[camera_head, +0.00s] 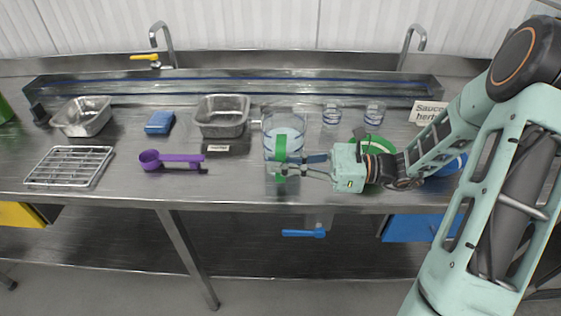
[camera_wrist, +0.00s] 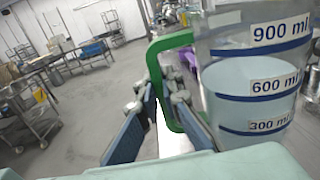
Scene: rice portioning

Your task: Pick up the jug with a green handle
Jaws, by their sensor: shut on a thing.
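The clear jug with a green handle (camera_head: 283,138) stands upright near the front edge of the steel counter. My gripper (camera_head: 284,168) reaches it from the right and is shut on the green handle, which faces the front. In the wrist view the jug (camera_wrist: 255,85) fills the right side, with 900, 600 and 300 ml labels and blue lines. The green handle passes between the fingers of my gripper (camera_wrist: 160,115). I cannot tell whether the jug's base touches the counter.
A purple scoop (camera_head: 172,158), a wire rack (camera_head: 70,166), metal pans (camera_head: 222,116) and a blue sponge (camera_head: 159,122) lie left of the jug. Two small measuring cups (camera_head: 332,113) stand behind right. The space between scoop and jug is mostly clear.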

